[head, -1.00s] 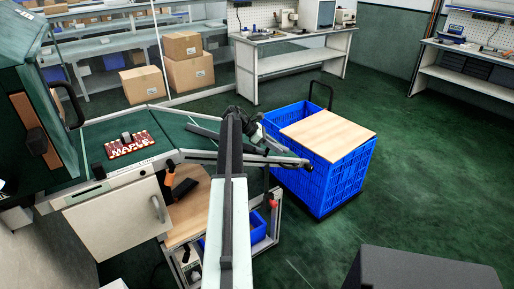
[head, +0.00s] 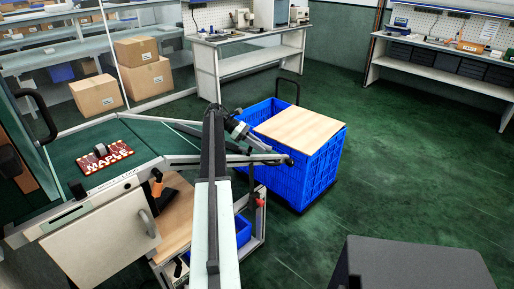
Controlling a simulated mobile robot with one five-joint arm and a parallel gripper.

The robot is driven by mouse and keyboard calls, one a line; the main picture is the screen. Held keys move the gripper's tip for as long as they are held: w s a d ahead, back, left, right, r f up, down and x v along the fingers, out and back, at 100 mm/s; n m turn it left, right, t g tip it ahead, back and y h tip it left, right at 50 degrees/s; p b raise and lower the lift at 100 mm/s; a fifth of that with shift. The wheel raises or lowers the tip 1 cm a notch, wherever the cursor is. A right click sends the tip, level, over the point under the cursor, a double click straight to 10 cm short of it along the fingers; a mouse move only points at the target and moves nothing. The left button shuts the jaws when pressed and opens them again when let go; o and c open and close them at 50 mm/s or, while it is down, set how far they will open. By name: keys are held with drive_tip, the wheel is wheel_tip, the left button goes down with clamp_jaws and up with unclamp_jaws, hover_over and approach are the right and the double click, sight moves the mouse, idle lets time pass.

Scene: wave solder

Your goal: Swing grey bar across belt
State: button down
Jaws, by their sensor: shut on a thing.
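The green belt (head: 70,146) is at the left in the head view, with a red board marked MAPLE (head: 107,163) lying on it. A thin grey bar (head: 205,160) reaches from the belt's near right corner out to the right, past the belt's end. My arm crosses in front of it and hides part of it. My gripper (head: 284,159) is at the bar's outer right end, beside the blue crate, and is shut on the bar. The jaws are small and dark here, so the exact grip is hard to see.
A blue crate cart (head: 316,170) with a wooden board (head: 300,125) on top stands close behind my gripper. A wooden shelf with a blue bin (head: 243,230) is below the bar. Open green floor lies to the right.

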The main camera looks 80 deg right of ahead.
drive_tip(key=shift+s+d+r, duration=0.1)
drive_tip(key=c, duration=1.2)
unclamp_jaws()
drive_tip(key=shift+o, duration=0.2)
drive_tip(key=shift+w, duration=0.2)
drive_tip(key=p+v, duration=0.4)
drive_tip(key=v, duration=0.3)
drive_tip(key=shift+w+r, duration=0.2)
drive_tip(key=shift+w, duration=0.1)
